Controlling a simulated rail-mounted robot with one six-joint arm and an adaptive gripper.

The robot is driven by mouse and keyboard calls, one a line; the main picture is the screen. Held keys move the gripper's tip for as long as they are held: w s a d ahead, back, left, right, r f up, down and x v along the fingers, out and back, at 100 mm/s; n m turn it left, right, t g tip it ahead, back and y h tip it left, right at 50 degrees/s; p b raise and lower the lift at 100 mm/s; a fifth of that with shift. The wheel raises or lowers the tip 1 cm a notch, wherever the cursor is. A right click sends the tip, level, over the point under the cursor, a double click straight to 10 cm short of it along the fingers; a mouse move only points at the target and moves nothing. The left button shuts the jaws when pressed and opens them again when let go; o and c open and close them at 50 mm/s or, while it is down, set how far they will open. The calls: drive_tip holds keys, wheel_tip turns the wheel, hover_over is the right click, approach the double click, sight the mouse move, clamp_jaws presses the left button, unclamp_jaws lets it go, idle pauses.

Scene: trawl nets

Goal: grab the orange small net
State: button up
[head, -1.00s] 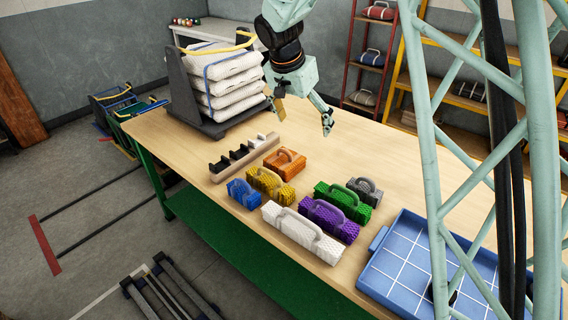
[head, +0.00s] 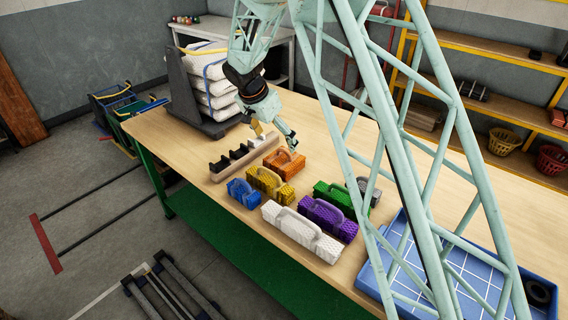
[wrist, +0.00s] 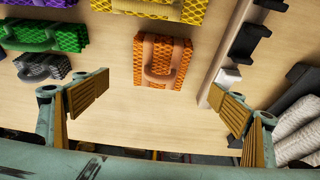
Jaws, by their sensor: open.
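The orange small net (head: 284,166) is a mesh bundle with a carry loop on top. It rests on the wooden table. In the wrist view the orange net (wrist: 164,60) lies ahead of my gripper and between the lines of its fingers. My gripper (head: 274,138) is open and empty, above and just behind the orange net in the head view. In the wrist view the two fingers of my gripper (wrist: 160,92) are spread wide, with bare table between them. The fingers do not appear to touch the net.
Yellow (head: 270,184), blue (head: 243,194), white (head: 300,236), purple (head: 326,216), green (head: 342,198) and grey (head: 372,190) nets stand nearby. A wooden rack with dark holders (head: 222,172) is close to the left. A blue tray (head: 385,285) is at the right.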

sight(284, 158)
drive_tip(key=shift+f, duration=0.1)
drive_tip(key=shift+b+x, duration=0.45)
drive_tip(key=shift+x, duration=3.7)
drive_tip(key=shift+f, duration=0.15)
drive_tip(key=shift+b+x, duration=0.4)
drive_tip(key=shift+x, duration=2.1)
drive_tip(key=shift+a, duration=0.15)
drive_tip(key=shift+s, duration=0.1)
drive_tip(key=shift+c, duration=0.9)
drive_tip(key=c, duration=1)
drive_tip(key=shift+o, duration=0.2)
